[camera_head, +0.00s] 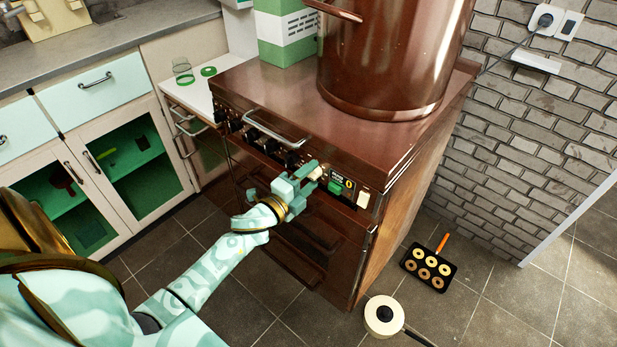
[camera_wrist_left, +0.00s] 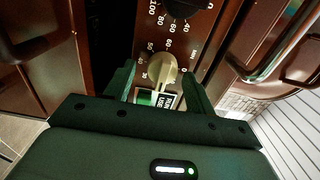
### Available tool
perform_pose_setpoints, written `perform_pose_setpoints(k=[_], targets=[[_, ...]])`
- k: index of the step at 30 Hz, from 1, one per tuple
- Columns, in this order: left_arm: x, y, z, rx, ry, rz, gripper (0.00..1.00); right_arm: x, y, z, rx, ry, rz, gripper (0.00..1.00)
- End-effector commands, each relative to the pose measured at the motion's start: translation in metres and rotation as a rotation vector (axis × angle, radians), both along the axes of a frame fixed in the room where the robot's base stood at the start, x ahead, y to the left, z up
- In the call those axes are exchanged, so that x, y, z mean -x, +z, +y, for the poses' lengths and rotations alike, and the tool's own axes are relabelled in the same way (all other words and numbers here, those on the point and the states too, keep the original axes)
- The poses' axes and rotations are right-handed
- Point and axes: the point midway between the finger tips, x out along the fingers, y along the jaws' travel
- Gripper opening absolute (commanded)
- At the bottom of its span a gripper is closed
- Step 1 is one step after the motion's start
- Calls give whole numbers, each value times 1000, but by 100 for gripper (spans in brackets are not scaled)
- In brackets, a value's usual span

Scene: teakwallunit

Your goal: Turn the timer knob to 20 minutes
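The cream timer knob (camera_head: 316,173) is on the dark front panel of the brown stove (camera_head: 262,90). In the left wrist view the knob (camera_wrist_left: 157,69) has a raised grip bar and a white number scale beside it. Its exact setting is hard to read. My left gripper (camera_head: 304,178) is at the panel. In the wrist view its two dark green fingers (camera_wrist_left: 158,88) stand apart on either side of the knob, with gaps visible, so it looks open and not clamped. My right gripper is not in view.
A black knob (camera_wrist_left: 182,8) sits just beyond the timer knob. A green switch (camera_head: 335,187) and a label are close beside it. A handle bar (camera_head: 276,128) juts from the stove front. A large copper pot (camera_head: 385,60) stands on top. A muffin tray (camera_head: 429,268) and pan (camera_head: 384,315) lie on the floor.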

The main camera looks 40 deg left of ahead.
Motion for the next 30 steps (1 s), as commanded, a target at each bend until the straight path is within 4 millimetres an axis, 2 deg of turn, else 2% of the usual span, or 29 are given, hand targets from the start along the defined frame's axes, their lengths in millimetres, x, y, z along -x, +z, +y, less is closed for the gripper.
perform_pose_setpoints(k=[7,11,14,24,30], targets=[[0,1,1,0,1,-2,54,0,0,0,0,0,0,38],[10,2,1,2,1,-2,54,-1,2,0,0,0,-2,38],[29,2,2,1,2,-1,54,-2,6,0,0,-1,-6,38],[120,2,9,3,2,0,54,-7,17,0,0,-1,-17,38],[153,1,12,1,1,-1,54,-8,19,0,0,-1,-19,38]])
